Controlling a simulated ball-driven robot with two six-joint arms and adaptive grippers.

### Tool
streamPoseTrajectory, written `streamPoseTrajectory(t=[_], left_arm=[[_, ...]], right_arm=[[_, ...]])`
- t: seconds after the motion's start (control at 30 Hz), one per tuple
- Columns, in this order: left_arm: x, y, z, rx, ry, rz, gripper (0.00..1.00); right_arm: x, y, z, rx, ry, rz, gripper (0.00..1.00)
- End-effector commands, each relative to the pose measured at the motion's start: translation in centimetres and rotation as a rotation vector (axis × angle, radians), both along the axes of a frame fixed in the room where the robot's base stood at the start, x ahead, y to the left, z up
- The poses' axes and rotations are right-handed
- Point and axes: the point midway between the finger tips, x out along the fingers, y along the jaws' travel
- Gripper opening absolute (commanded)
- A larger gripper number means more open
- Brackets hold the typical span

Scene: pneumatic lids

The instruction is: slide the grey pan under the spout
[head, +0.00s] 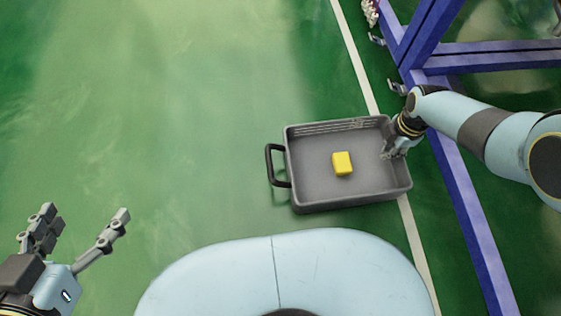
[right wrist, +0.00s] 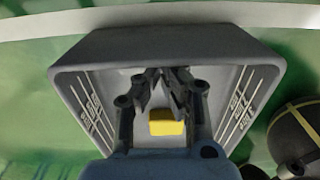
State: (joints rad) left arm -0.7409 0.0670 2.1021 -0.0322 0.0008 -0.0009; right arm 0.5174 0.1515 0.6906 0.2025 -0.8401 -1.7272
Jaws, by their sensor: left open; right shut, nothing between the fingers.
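The grey pan (head: 313,196) lies on the green floor right of centre in the head view, with a black handle (head: 269,166) on its left side. A yellow block (head: 343,163) rests inside it. My right gripper (head: 391,154) is shut and empty at the pan's right side, over the inside of the pan; I cannot tell whether it touches the wall. The right wrist view shows the pan (right wrist: 180,42) around the fingers, with the yellow block (right wrist: 166,123) partly behind them. My left gripper (head: 88,222) is open and empty at the lower left, well away from the pan. I cannot make out the spout.
A blue-purple frame (head: 465,205) stands along the right, with small metal fittings (head: 398,88) on its left edge. A white line (head: 355,57) runs along the floor and passes under the pan. The floor left of the pan is clear.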

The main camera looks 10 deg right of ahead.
Motion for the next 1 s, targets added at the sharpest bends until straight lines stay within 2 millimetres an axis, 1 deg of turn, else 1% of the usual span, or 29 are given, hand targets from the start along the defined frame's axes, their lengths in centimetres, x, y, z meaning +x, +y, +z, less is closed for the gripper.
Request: streamPoseTrajectory(t=[0.03, 0.1, 0.2, 0.27, 0.87, 1.0], left_arm=[[-0.3, 0.0, -0.2, -0.001, -0.007, 0.000, 0.82], [-0.4, -0.1, -0.3, -0.002, -0.023, -0.002, 0.82], [-0.6, -0.1, -0.2, -0.003, -0.042, -0.004, 0.82], [-0.6, -0.1, -0.2, -0.003, -0.047, -0.005, 0.82], [-0.6, -0.1, -0.1, -0.003, -0.049, -0.005, 0.82], [-0.4, -0.1, 0.0, -0.002, -0.034, -0.003, 0.82]], right_arm=[[-0.1, -1.1, -0.1, -0.005, 0.002, 0.000, 0.00], [-0.1, -2.1, -0.1, -0.003, 0.002, -0.001, 0.00], [-0.1, -3.0, -0.1, -0.002, 0.001, 0.000, 0.00], [0.0, -3.3, 0.0, -0.001, 0.001, 0.000, 0.00], [0.0, -3.3, 0.1, 0.000, -0.001, 0.001, 0.00], [-0.2, -2.6, 0.1, 0.001, -0.002, -0.001, 0.00]])
